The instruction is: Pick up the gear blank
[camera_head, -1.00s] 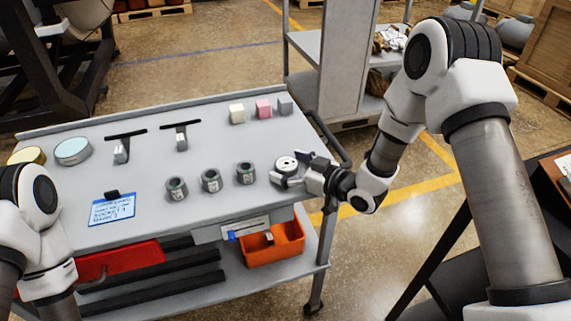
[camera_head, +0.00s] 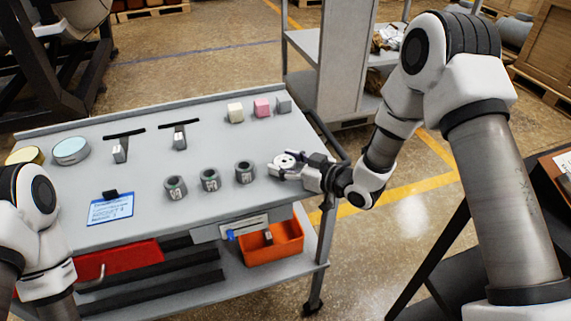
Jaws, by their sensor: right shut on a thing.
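The gear blank (camera_head: 284,161) is a small pale disc with a dark hole in its middle, at the right end of the grey cart top. My right gripper (camera_head: 287,168) is shut on it, with its fingers on either side and the arm coming in from the right. I cannot tell whether the disc touches the cart top or is slightly above it. My left arm shows at the left edge, but its gripper is out of the picture.
Several dark ring parts, one of them a ring (camera_head: 245,172), stand left of my right gripper. An orange bin (camera_head: 272,245) sits below the front edge.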

